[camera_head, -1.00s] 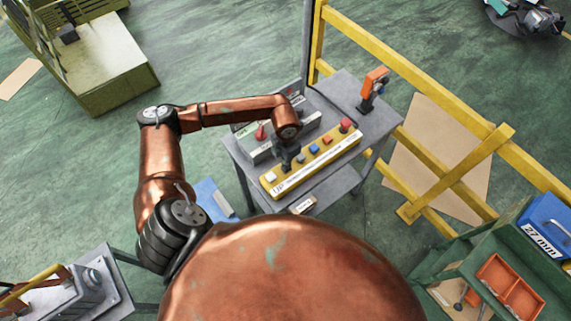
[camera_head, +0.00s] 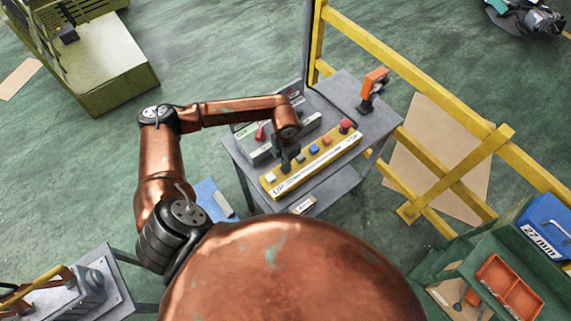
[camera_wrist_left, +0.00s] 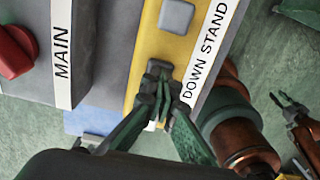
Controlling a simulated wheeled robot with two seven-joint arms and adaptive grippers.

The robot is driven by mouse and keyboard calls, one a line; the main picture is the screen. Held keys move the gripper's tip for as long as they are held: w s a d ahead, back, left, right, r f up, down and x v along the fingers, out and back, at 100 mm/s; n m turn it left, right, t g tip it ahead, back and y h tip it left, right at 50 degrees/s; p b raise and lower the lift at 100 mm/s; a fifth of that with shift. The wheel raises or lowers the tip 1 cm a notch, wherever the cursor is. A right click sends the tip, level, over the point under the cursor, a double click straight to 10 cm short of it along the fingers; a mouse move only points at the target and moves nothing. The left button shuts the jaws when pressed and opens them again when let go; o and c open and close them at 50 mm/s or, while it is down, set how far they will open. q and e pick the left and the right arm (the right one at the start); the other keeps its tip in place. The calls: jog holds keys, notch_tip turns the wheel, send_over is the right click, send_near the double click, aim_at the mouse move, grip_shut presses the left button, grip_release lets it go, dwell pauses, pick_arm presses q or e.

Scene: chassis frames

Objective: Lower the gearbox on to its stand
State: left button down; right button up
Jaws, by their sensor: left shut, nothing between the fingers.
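My left gripper (camera_head: 288,160) is shut, with nothing held, over the yellow button panel (camera_head: 335,150). In the left wrist view the closed fingertips (camera_wrist_left: 158,72) are at the panel beside the white "DOWN STAND" label (camera_wrist_left: 206,50). A grey square button (camera_wrist_left: 177,15) shows farther up the panel. I cannot make out for certain the gearbox or its stand. A grey metal assembly (camera_head: 90,284) is on a table at the lower left.
The panel lies on a grey table (camera_head: 235,152), next to a grey control box with a red knob (camera_head: 260,133). An orange-and-black tool (camera_head: 372,88) stands behind. A yellow railing (camera_head: 440,92) runs along the right. A blue case (camera_head: 545,225) and orange tray (camera_head: 510,287) are at lower right.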

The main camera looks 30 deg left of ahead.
pick_arm(q)
notch_tip(320, 180, up, 4)
jog(key=shift+w+p, duration=0.1)
jog(key=shift+p, duration=0.75)
notch_tip(320, 180, up, 10)
jog(key=b, duration=0.3)
jog(key=shift+f, duration=0.15)
